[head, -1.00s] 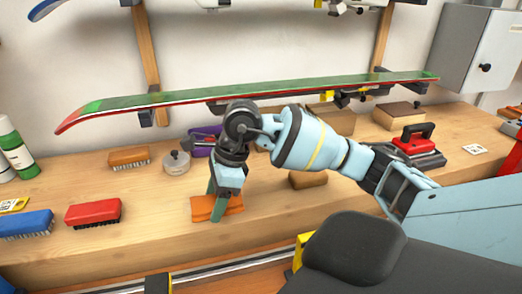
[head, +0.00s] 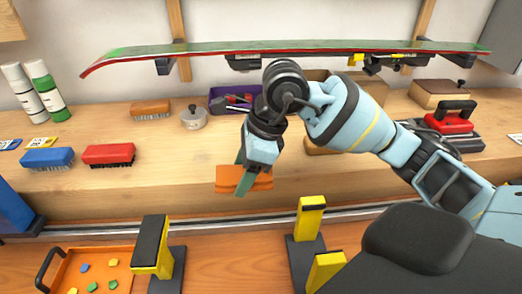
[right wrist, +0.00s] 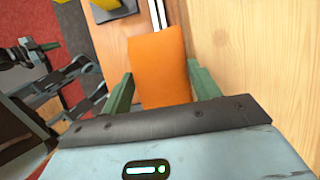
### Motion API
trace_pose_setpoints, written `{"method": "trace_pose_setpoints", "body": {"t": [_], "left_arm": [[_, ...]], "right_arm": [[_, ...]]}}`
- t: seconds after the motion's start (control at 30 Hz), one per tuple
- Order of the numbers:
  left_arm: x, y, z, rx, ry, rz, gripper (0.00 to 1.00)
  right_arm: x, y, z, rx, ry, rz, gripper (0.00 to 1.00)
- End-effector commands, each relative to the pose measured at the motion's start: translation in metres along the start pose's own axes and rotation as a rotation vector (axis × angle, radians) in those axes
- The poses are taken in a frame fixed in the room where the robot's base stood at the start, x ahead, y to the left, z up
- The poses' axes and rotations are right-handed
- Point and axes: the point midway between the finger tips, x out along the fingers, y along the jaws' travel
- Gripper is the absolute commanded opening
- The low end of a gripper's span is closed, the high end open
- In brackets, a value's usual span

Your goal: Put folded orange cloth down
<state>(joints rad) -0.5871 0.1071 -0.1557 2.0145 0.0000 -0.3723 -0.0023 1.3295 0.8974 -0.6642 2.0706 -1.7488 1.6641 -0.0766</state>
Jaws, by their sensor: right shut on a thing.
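The folded orange cloth (head: 229,177) shows at the front edge of the wooden bench, in front of the grey tin. My right gripper (head: 242,178) points down with its green fingers on the cloth. In the right wrist view the cloth (right wrist: 158,62) lies between the two fingers (right wrist: 160,88), and the gripper is shut on it. I cannot tell whether the cloth's underside touches the bench. My left gripper is not in view.
On the bench (head: 100,200) stand a red brush (head: 109,153), a blue brush (head: 47,158), a brown brush (head: 150,110) and a grey tin (head: 194,118). A ski (head: 300,49) hangs above. Below the front are yellow-black supports (head: 152,245) and an orange tray (head: 110,265). Bench left of the cloth is clear.

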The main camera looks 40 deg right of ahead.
Motion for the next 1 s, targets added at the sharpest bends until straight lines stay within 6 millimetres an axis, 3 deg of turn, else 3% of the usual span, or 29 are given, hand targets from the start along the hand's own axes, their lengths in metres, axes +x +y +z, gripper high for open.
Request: {"method": "trace_pose_setpoints", "body": {"t": [0.4,0.6,0.77,1.0], "left_arm": [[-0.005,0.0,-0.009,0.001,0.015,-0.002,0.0],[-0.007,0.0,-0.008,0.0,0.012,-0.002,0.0],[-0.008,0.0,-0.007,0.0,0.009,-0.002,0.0],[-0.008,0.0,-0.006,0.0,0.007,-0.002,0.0]], "right_arm": [[-0.004,-0.088,-0.028,0.007,-0.001,-0.002,0.43],[-0.004,-0.122,-0.039,0.005,-0.001,-0.001,0.43],[-0.004,-0.136,-0.043,0.002,-0.001,-0.001,0.43],[-0.004,-0.139,-0.044,0.001,0.0,-0.001,0.43]]}}
